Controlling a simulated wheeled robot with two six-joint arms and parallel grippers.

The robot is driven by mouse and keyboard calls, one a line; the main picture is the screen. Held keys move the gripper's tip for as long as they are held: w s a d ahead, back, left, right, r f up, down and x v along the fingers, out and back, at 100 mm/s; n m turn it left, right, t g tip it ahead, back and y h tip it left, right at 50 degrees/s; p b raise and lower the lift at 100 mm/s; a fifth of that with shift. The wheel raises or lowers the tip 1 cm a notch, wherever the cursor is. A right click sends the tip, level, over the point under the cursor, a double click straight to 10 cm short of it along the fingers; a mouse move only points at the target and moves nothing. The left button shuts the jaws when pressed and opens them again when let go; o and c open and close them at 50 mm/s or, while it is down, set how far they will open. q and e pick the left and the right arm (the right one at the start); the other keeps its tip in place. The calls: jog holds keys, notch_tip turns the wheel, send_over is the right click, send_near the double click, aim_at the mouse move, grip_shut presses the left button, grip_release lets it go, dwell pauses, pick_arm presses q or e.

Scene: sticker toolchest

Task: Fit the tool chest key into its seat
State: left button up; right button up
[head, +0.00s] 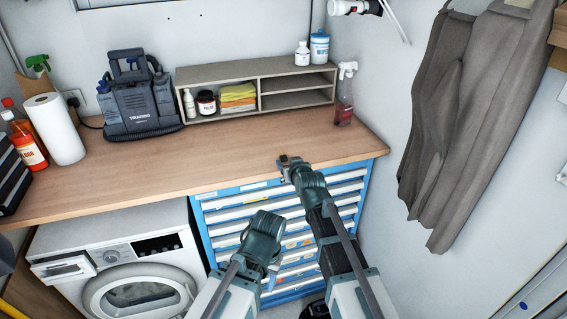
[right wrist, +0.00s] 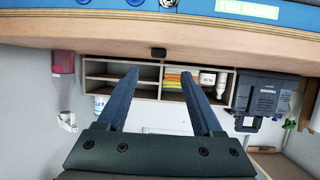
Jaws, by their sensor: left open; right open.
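The blue tool chest (head: 209,216) stands under the wooden worktop, its drawers partly hidden by my arms. In the right wrist view, turned upside down, its blue front (right wrist: 270,14) is along the top edge. A round metal fitting, probably the lock seat (right wrist: 168,3), is cut off there. A small black piece, possibly the key's head (right wrist: 158,53), shows at the worktop's edge. My right gripper (right wrist: 160,73) is open and empty, with the black piece beyond and between its fingertips. In the head view, my right gripper (head: 287,163) is at the worktop's front edge. My left gripper (head: 266,262) is open before the drawers.
The worktop (head: 200,172) is clear in its middle. A grey shelf unit (head: 247,70), a dark machine (head: 137,100) and a spray bottle (head: 345,95) stand at the back. A washing machine (head: 110,250) is left of the chest. Grey overalls (head: 470,120) hang at right.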

aim_at(285, 159)
jog(key=shift+f+b+x, duration=0.15)
jog(key=shift+b+x, duration=0.5)
jog(key=shift+x, duration=0.9)
jog(key=shift+f+b+x, duration=0.15)
jog(key=shift+b+x, duration=0.5)
jog(key=shift+x, duration=0.9)
jog(key=shift+s+d, duration=0.15)
jog(key=shift+d, duration=0.05)
jog(key=shift+r, duration=0.1)
grip_shut()
